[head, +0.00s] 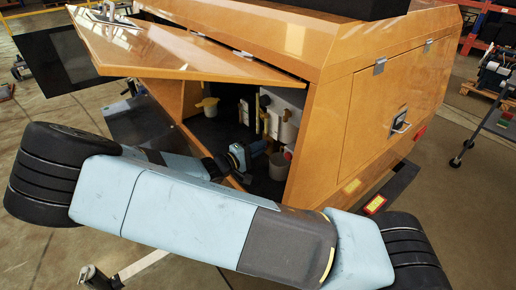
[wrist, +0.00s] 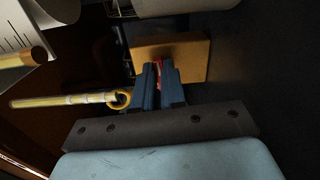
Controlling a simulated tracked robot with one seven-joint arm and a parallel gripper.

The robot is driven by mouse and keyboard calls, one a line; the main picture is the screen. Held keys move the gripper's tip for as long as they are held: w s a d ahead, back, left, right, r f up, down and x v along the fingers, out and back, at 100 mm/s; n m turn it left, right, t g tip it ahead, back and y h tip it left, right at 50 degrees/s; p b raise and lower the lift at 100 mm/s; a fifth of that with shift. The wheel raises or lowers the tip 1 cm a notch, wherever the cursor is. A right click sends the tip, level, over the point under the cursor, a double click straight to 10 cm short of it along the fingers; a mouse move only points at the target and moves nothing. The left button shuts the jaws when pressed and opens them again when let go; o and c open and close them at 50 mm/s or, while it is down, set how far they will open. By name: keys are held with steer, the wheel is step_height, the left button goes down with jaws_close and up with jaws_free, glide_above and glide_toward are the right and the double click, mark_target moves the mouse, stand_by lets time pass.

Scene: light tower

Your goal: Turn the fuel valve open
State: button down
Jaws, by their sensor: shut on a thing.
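My gripper (wrist: 160,72) reaches into the open compartment of the orange light tower housing; it also shows in the head view (head: 262,147). Its two dark blue fingers are nearly together in the wrist view. They are closed on a thin red piece (wrist: 159,70), which looks like the fuel valve's handle. Only a sliver of it shows between the fingers. A tan-orange block (wrist: 194,52) sits just behind the fingertips. The valve's body and its angle are hidden by the fingers.
The compartment's raised orange door (head: 160,50) hangs above my arm. A yellow rod with a ring end (wrist: 65,101) lies close to the left of the fingers.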

steer(key=shift+s+f+m, duration=0.15)
steer(key=shift+f+m, duration=0.1)
steer(key=shift+m, duration=0.25)
steer(key=c, duration=1.2)
jaws_free()
steer(key=shift+r, duration=0.15)
steer(key=v, duration=1.3)
steer(key=shift+a, duration=0.35)
steer(key=shift+s, duration=0.15)
